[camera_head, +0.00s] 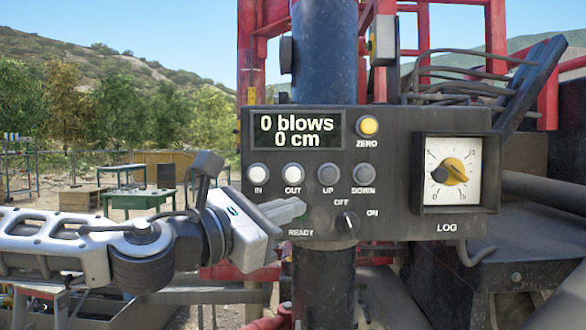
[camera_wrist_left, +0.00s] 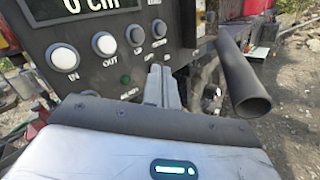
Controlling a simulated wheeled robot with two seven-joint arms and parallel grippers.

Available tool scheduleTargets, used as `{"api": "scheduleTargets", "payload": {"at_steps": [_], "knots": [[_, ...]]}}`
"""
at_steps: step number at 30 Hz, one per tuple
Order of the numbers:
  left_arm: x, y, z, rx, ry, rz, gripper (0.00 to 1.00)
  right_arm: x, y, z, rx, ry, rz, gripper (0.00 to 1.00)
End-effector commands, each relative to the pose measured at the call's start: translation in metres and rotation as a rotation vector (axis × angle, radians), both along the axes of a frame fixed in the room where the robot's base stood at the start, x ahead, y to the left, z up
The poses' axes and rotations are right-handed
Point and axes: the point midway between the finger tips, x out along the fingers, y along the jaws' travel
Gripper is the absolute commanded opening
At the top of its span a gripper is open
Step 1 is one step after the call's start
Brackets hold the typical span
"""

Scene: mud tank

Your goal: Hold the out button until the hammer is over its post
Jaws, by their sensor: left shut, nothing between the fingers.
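The out button (camera_head: 293,173) is a round pale button on the dark control panel, labelled OUT; it also shows in the left wrist view (camera_wrist_left: 105,47). My left gripper (camera_head: 300,208) is shut and empty. Its tips are in front of the panel, below and slightly right of the out button in the head view. In the left wrist view the closed fingers (camera_wrist_left: 161,84) appear right of and below the button. The fingers do not cover the button. The hammer and its post cannot be clearly identified. My right gripper is not in view.
The panel display (camera_head: 296,132) reads 0 blows, 0 cm. The in button (camera_head: 258,173), up button (camera_head: 328,174), down button (camera_head: 363,174), zero button (camera_head: 369,126), off/on knob (camera_head: 347,222) and log dial (camera_head: 452,172) surround the area. A dark pipe (camera_wrist_left: 243,82) juts out at the right.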

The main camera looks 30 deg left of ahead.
Motion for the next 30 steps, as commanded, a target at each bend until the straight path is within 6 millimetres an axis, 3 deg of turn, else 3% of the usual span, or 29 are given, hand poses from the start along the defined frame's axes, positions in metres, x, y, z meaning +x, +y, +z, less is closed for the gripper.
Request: {"api": "scheduleTargets", "payload": {"at_steps": [1, 5, 17, 23, 30], "knots": [[-0.006, -0.001, 0.015, 0.089, -0.039, 0.016, 0.0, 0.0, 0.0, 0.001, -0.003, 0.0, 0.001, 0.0], [-0.014, -0.002, 0.033, 0.213, -0.092, 0.041, 0.0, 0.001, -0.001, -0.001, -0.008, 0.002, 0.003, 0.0], [-0.014, -0.002, 0.035, 0.232, -0.1, 0.045, 0.0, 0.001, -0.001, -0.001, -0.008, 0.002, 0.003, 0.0], [-0.001, 0.006, 0.035, 0.228, -0.096, 0.045, 0.0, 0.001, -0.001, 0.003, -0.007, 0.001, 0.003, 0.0], [0.029, 0.024, 0.035, 0.228, -0.096, 0.046, 0.0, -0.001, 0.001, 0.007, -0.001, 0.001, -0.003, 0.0]]}}
